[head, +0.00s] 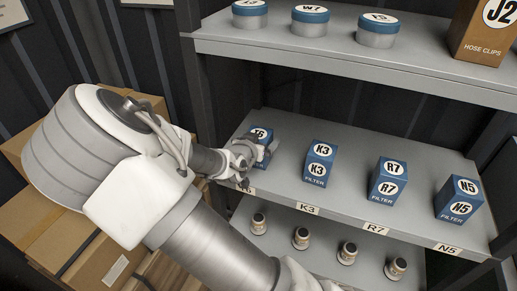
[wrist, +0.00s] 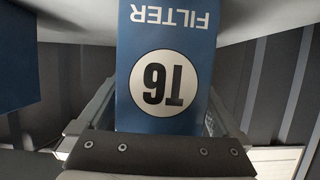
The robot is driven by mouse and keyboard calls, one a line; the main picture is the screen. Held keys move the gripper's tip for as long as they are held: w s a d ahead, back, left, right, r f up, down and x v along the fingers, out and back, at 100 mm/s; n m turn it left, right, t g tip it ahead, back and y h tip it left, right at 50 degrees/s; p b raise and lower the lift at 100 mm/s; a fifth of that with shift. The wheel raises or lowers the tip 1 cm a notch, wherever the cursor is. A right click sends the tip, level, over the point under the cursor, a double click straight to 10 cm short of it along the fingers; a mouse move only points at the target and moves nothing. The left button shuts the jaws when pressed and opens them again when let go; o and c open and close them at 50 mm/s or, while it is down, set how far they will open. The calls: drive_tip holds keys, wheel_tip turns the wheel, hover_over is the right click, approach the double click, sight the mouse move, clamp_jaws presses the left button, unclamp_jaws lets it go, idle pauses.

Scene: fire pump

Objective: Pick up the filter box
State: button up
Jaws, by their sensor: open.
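Several blue filter boxes stand in a row on the middle shelf (head: 285,170): the T6 filter box (head: 263,137) at the left, then the K3 filter box (head: 320,162), the R7 filter box (head: 388,181) and the N5 filter box (head: 458,199). My gripper (head: 250,158) is at the T6 box and partly hides it. In the wrist view, the T6 box (wrist: 165,45) appears upside down between the open fingers of my gripper (wrist: 155,125). Whether either finger touches the box is unclear.
Blue-lidded tins (head: 310,20) and a brown hose clips box (head: 482,32) stand on the upper shelf (head: 400,62). Small jars (head: 301,238) stand on the shelf below. Cardboard boxes (head: 85,250) are stacked at the left. Another blue box (wrist: 18,60) shows at the wrist view's left edge.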

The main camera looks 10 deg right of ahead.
drive_tip(key=shift+w+d+f, duration=0.2)
drive_tip(key=shift+w+d, duration=0.05)
drive_tip(key=shift+w, duration=0.15)
drive_tip(key=c, duration=1.5)
